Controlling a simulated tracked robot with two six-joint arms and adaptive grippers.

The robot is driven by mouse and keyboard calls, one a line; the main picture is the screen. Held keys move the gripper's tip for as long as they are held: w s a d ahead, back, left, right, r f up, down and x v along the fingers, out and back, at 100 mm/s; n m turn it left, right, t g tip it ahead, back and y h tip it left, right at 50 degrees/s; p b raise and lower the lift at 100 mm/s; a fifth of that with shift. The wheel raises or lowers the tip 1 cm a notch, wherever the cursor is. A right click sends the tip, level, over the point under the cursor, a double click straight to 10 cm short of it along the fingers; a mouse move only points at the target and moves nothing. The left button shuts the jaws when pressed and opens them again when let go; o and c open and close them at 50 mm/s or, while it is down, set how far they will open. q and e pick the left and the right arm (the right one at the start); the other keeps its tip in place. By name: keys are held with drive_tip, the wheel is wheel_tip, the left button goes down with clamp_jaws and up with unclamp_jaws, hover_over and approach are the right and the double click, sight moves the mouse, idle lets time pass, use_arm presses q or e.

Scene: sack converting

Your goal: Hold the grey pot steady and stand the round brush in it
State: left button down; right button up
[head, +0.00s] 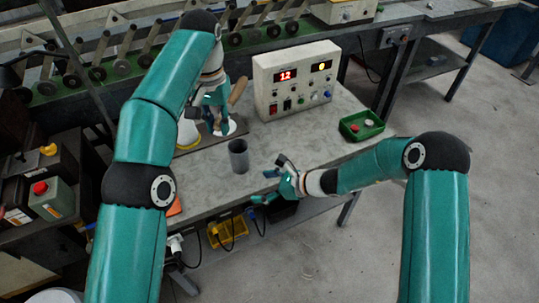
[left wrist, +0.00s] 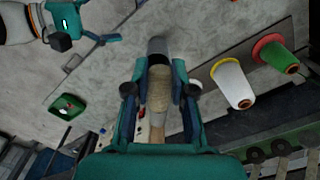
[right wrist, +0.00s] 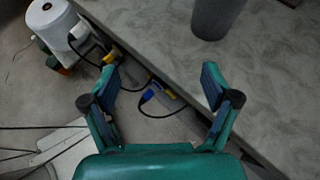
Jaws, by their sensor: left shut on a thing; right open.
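The grey pot (head: 238,157) stands upright on the bench near its front edge. Its mouth is open to above in the head view. It also shows in the right wrist view (right wrist: 215,18) and beyond my left fingers in the left wrist view (left wrist: 157,46). My left gripper (head: 218,122) is shut on the round brush (head: 237,92), behind and left of the pot. The brush's tan body (left wrist: 159,90) lies between the fingers in the left wrist view. My right gripper (head: 265,186) is open and empty, at the bench edge front-right of the pot, apart from it.
Thread cones, one white (left wrist: 230,80) and one green (left wrist: 272,52), stand on a dark board beside my left gripper. A control box (head: 297,80) with a red display stands behind. A green tray (head: 362,125) lies at the right. Bench around the pot is clear.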

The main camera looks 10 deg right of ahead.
sight(237, 148)
drive_tip(key=w+d+r+m+t, duration=0.1)
drive_tip(key=w+r+t, duration=0.2)
drive_tip(key=w+r, duration=0.35)
drive_tip(key=x, duration=1.2)
drive_tip(key=shift+d+f, duration=0.1)
drive_tip(key=shift+f, duration=0.3)
drive_tip(key=shift+c, duration=0.3)
drive_tip(key=c, duration=1.2)
use_arm(q)
wheel_tip(237, 148, down, 13)
